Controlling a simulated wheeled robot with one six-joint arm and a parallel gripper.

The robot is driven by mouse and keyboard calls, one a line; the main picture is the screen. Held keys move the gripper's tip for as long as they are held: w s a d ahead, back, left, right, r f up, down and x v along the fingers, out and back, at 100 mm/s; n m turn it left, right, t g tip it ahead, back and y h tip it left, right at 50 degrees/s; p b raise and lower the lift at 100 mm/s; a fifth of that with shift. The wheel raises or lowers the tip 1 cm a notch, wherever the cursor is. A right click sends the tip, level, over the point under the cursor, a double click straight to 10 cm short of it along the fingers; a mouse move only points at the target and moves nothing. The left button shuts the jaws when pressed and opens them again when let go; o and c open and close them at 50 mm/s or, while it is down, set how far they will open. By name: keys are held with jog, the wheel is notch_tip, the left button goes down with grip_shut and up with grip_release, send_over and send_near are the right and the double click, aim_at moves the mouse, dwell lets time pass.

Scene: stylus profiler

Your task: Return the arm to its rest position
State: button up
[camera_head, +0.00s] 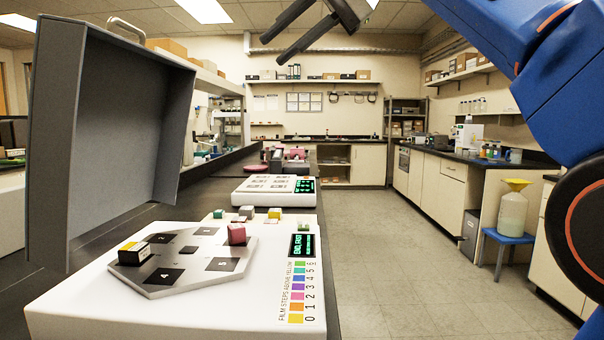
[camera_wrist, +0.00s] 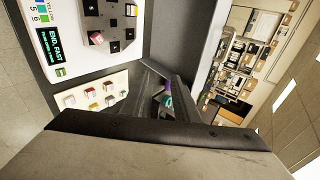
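My gripper (camera_head: 272,50) is raised high at the top of the head view, in the air above the benches. Its two dark fingers are apart with nothing between them. In the wrist view the gripper (camera_wrist: 166,82) shows its fingers reaching away, with a gap between them. My blue arm fills the right of the head view. The white profiler (camera_head: 75,305) stands below left with its grey lid (camera_head: 125,130) open. Its grey stage (camera_head: 200,262) bears a black, white and yellow block (camera_head: 134,253) and a pink block (camera_head: 236,234). Its display (camera_head: 302,246) reads "END, FAST".
Several small blocks sit behind the stage; they also show on a pale tray (camera_wrist: 95,92) in the wrist view. A second white instrument (camera_head: 270,190) stands farther back. A blue stool (camera_head: 508,237) bears a yellow-topped container (camera_head: 512,210). The middle floor (camera_head: 400,260) is clear.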

jog(key=s+d+f+t+h, duration=0.1)
jog(key=d+f+h, duration=0.1)
jog(key=d+f, duration=0.55)
jog(key=s+d+f+m+t+h, duration=0.15)
jog(key=d+f, duration=0.25)
jog(key=f, duration=0.7)
jog(key=d+f+t+h, duration=0.1)
jog(key=d+f+h, duration=0.1)
jog(key=d+f, duration=0.55)
jog(key=s+d+f+n+h, duration=0.1)
jog(key=s+d+f, duration=0.3)
jog(key=f, duration=0.8)
jog(key=s+d+f+n+h, duration=0.1)
jog(key=s+d+f+h, duration=0.1)
jog(key=s+d+f, duration=0.2)
jog(key=s+d+f+n+h, duration=0.1)
jog(key=s+d+f, duration=0.4)
jog(key=f, duration=1.5)
jog(key=s+h, duration=0.1)
jog(key=s, duration=0.2)
jog(key=shift+s, duration=0.3)
